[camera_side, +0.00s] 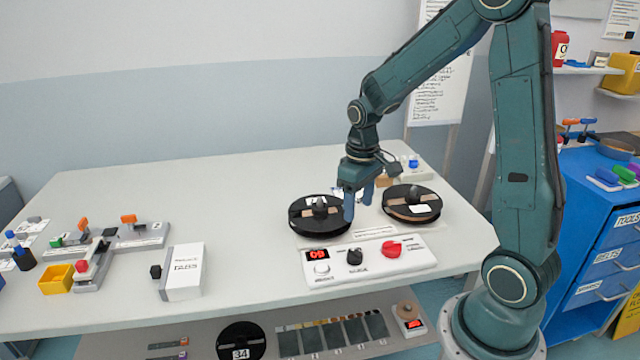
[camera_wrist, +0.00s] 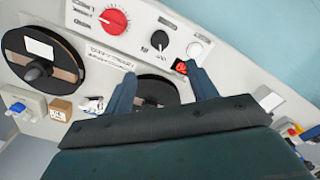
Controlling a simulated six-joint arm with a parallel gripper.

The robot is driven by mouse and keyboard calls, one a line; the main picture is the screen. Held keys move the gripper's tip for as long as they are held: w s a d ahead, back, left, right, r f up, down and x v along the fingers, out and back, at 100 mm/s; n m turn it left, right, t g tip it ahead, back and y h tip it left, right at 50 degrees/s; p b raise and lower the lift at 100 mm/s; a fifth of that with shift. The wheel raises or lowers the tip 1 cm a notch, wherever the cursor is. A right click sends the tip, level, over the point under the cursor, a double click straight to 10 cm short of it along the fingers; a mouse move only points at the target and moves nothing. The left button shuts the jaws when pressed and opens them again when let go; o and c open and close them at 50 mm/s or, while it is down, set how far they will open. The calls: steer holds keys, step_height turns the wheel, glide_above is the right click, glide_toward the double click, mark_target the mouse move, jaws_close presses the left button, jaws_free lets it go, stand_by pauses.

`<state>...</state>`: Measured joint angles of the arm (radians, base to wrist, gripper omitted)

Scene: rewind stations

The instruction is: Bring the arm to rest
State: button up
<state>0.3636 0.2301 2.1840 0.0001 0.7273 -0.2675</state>
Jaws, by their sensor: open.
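My gripper (camera_side: 357,205) is open and empty above the rewind station, between its two black reels. In the side view, the left reel (camera_side: 303,226) and the right reel (camera_side: 427,211) lie flat behind the white control panel (camera_side: 330,278). The panel carries a lit red display (camera_side: 317,254), a black knob (camera_side: 355,257) and a red knob (camera_side: 391,249). In the wrist view, my two fingers (camera_wrist: 163,88) point toward the panel, with one reel (camera_wrist: 68,75) at left and the other partly hidden behind the fingers. I cannot tell how high the fingertips are above the table.
Clamps, a yellow bin (camera_side: 56,280) and a white box (camera_side: 183,272) stand at the table's left. A lower shelf holds a reel marked 34 (camera_side: 241,342) and a strip rack (camera_side: 335,334). A blue drawer cabinet (camera_side: 597,235) is at right. The table's middle left is clear.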

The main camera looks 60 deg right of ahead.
steer(key=s+a+r+n+t, duration=0.1)
steer(key=s+a+r+t, duration=0.4)
steer(key=s+a+r, duration=0.7)
step_height(320, 180, up, 3)
steer(key=shift+s+f+t, duration=0.1)
steer(key=shift+s+t, duration=0.2)
steer(key=shift+s, duration=0.8)
